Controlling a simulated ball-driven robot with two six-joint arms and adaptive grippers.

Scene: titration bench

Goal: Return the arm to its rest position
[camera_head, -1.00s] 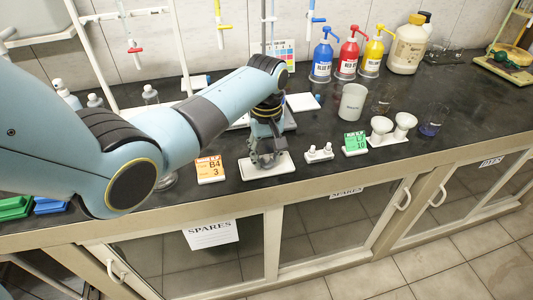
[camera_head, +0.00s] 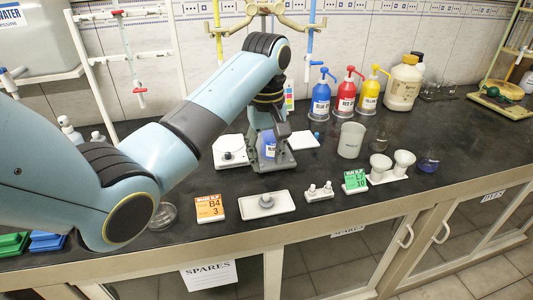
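My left gripper (camera_head: 272,150) hangs over the bench, behind the white tray, at the end of my pale blue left arm (camera_head: 190,125). Its dark fingers look apart, and a blue and white patch shows between them. I cannot tell what that patch belongs to. A small grey round piece (camera_head: 266,200) sits on the white tray (camera_head: 284,205), apart from the gripper. My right gripper is not in view.
A white beaker (camera_head: 351,140), blue (camera_head: 320,99), red (camera_head: 346,96) and yellow (camera_head: 369,93) pump bottles stand farther back. A burette stand is behind my arm.

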